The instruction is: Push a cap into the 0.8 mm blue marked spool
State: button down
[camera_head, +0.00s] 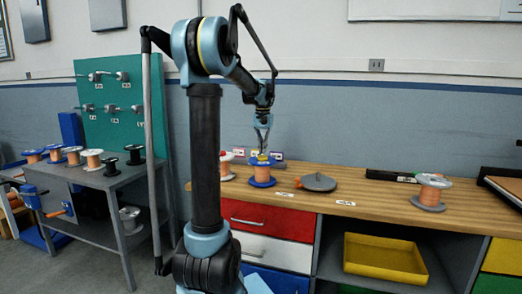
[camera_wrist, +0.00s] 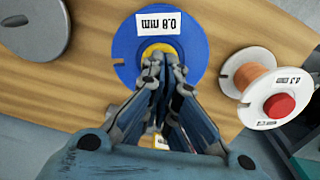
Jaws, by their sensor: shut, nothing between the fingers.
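The blue spool (camera_wrist: 190,24) carries a white label reading 0.8 mm, upside down in the wrist view. It stands upright on the wooden bench, and the head view shows copper wire between its blue flanges (camera_head: 262,183). A yellow cap (camera_wrist: 155,49) shows at the spool's centre, partly hidden by my fingers; it also shows in the head view (camera_head: 262,159). My gripper (camera_wrist: 163,63) is shut and empty, pointing down, with its fingertips right over the yellow cap. I cannot tell whether they touch it or how deep it sits.
A white-flanged spool (camera_wrist: 248,72) with a red cap (camera_wrist: 279,105) stands close beside the blue one. Another wire spool (camera_head: 431,190) and a black case (camera_head: 392,176) are farther right on the bench (camera_head: 370,205).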

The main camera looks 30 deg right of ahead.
jog(key=shift+f, duration=1)
dwell(1.5)
jog(key=shift+r, duration=3.55)
jog(key=shift+a, duration=0.1)
jog(key=s+a+f+n, duration=0.1)
jog(key=s+a+f, duration=0.1)
jog(key=a, duration=0.6)
jog(key=s+a+f+n, duration=0.2)
jog(key=s+a, duration=0.1)
jog(key=a, duration=0.6)
jog(key=s+a+f+n, duration=0.1)
jog(key=s+a+f, duration=0.1)
jog(key=a, duration=0.6)
jog(key=s+a+f+n+t, duration=0.2)
jog(key=s+a+f+n, duration=0.2)
jog(key=s+a+f, duration=1.1)
notch_tip(320, 180, down, 3)
jog(key=shift+s+a+f+n, duration=0.1)
jog(key=shift+s+a+n, duration=0.25)
jog(key=shift+s, duration=0.25)
